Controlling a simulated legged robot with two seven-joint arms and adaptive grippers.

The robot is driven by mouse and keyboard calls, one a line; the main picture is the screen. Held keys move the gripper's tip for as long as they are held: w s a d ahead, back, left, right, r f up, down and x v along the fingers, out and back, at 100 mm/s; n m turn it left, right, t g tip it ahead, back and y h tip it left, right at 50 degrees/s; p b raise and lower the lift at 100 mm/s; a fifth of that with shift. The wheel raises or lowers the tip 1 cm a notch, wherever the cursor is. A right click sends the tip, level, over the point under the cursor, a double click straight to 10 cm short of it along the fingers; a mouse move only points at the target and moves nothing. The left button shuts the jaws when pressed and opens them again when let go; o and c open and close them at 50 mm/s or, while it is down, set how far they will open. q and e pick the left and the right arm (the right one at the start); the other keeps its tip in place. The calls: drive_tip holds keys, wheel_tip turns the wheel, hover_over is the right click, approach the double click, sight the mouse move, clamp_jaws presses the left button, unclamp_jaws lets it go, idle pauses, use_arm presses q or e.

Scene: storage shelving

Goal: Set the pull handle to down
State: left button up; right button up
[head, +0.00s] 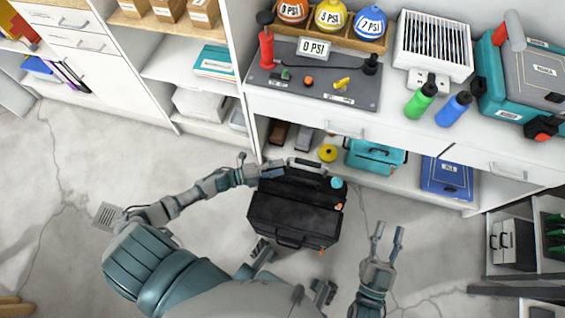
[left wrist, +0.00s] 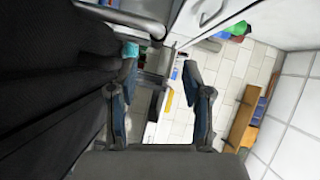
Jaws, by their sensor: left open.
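A black tool case (head: 295,212) stands on the floor below the shelf. A grey pull handle bar (head: 309,164) shows along its far top side; how far it stands up I cannot tell. In the left wrist view the dark case (left wrist: 60,75) fills the left side and the grey handle tube (left wrist: 128,17) bends near the top. My left gripper (head: 270,171) is at the case's far left corner, close to the handle. Its two fingers (left wrist: 160,73) are apart with nothing between them. My right gripper (head: 388,236) is open and empty, right of the case.
The white workbench (head: 400,135) holds a grey control panel (head: 320,85), bottles and a teal case (head: 520,80). Its lower shelf, behind the black case, holds a teal toolbox (head: 375,157) and a blue box (head: 447,177).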

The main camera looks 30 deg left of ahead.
use_arm(q)
drive_tip(key=w+d+r+n+t+y, duration=0.2)
drive_tip(key=w+d+r+n+y, duration=0.1)
drive_tip(key=w+d+r+n, duration=0.4)
drive_tip(key=w+a+f+n+g+y+p, duration=0.1)
drive_tip(key=w+a+f+n+g+y, duration=0.1)
drive_tip(key=w+a+n+g+y, duration=0.45)
drive_tip(key=m+g+h, duration=0.3)
drive_tip(key=m+g, duration=0.1)
drive_tip(key=g, duration=0.5)
approach(306, 161)
drive_tip(key=shift+n, duration=0.25)
drive_tip(key=b+x, duration=0.4)
drive_tip(key=x, duration=0.4)
drive_tip(key=shift+w+d+f, duration=0.1)
drive_tip(key=shift+f, duration=0.3)
drive_tip(key=shift+d+f, duration=0.2)
drive_tip(key=shift+f, duration=0.05)
use_arm(e)
drive_tip(key=s+d+r+m+t, duration=0.1)
drive_tip(key=s+r+t, duration=0.3)
drive_tip(key=r+t, duration=0.1)
drive_tip(key=shift+s+r+t, duration=0.2)
drive_tip(key=shift+s+t, duration=0.15)
drive_tip(key=shift+t, duration=0.15)
use_arm(q)
clamp_jaws()
use_arm(e)
drive_tip(key=shift+w, duration=0.1)
